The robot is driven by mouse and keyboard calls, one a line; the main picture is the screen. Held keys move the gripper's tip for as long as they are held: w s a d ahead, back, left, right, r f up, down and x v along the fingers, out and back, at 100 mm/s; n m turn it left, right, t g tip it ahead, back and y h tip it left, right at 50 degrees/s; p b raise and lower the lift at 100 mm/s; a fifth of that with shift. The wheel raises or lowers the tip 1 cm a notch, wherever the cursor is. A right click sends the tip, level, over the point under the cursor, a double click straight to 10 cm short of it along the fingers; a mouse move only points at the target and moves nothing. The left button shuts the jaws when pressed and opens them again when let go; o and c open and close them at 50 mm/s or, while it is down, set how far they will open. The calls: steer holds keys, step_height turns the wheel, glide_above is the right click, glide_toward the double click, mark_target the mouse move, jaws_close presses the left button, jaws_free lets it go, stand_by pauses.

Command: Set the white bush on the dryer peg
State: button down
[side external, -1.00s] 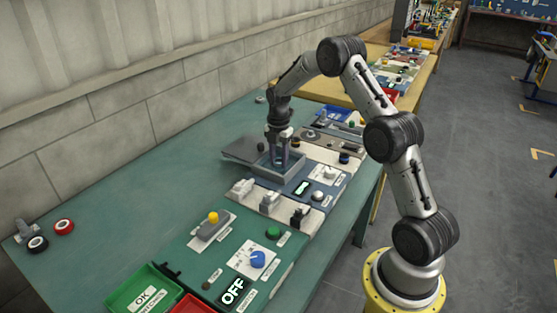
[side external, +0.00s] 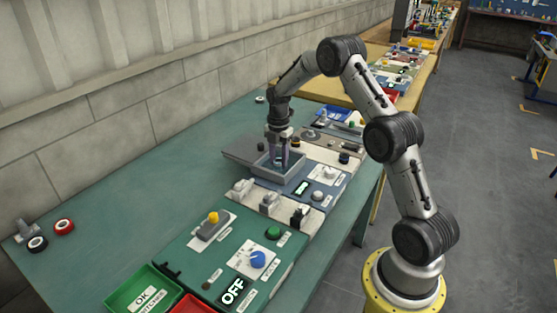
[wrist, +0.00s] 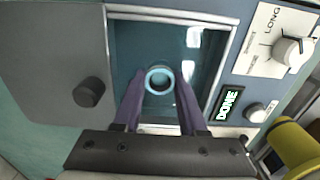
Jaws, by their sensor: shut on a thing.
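The white bush (wrist: 160,80) is a pale ring, tinted bluish, in the wrist view. It sits between the fingertips of my gripper (wrist: 160,88), which is shut on it. Both are inside the dryer, a grey-rimmed open box (wrist: 225,65) with a dark bluish floor. In the side view my gripper (side external: 279,162) points down into the dryer (side external: 298,170). The bush is too small to make out there. The peg is not distinguishable; I cannot tell whether the bush is around it.
The dryer's grey lid (wrist: 55,70) with a black knob lies open to the left. To the right are a lit DONE display (wrist: 227,104), a push button (wrist: 257,112) and a white dial (wrist: 291,50). Other panels and switches line the bench; its back left is mostly clear.

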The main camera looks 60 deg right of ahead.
steer(key=shift+r, duration=0.15)
steer(key=shift+r, duration=1.65)
steer(key=shift+f, duration=0.2)
steer(key=shift+f, duration=1.45)
steer(key=shift+c, duration=1.9)
jaws_free()
